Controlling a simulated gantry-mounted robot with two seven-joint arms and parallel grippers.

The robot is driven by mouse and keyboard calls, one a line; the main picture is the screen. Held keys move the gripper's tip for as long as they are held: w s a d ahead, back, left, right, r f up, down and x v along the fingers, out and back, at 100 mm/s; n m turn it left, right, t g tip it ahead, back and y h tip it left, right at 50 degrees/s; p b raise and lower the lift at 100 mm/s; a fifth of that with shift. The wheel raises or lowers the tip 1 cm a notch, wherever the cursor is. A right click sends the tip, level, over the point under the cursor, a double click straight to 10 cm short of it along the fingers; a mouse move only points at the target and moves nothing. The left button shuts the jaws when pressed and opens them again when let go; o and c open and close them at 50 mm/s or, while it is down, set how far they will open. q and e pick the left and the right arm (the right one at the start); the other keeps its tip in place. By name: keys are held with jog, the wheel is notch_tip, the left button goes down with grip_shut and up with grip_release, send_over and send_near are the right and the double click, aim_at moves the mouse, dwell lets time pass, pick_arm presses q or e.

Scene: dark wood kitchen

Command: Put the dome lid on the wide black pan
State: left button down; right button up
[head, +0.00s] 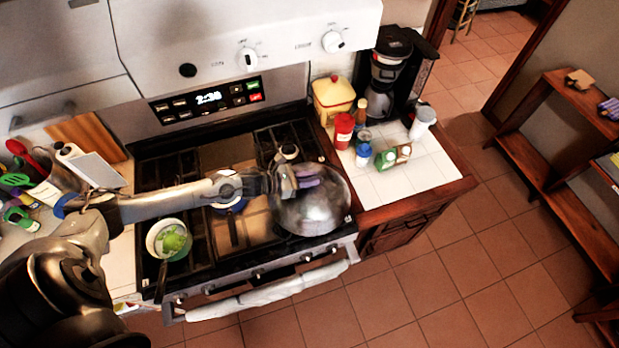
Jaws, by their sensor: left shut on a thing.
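The shiny metal dome lid (312,210) is over the front right of the stove. My left gripper (296,178) reaches in from the left and is shut on the top of the lid, where a purplish part shows. The lid looks roughly level. I cannot make out the wide black pan; the lid hides what is beneath it, so I cannot tell whether the lid touches anything. My right gripper is not in view.
A pot with green contents (170,240) stands front left on the stove. Right of the stove, a white-tiled counter (430,165) holds jars, a red canister (344,131) and a coffee maker (388,68).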

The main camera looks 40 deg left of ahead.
pick_arm(q)
jog(key=c, duration=1.5)
grip_release()
jog(key=shift+f, duration=0.1)
jog(key=shift+c, duration=0.2)
jog(key=o, duration=0.4)
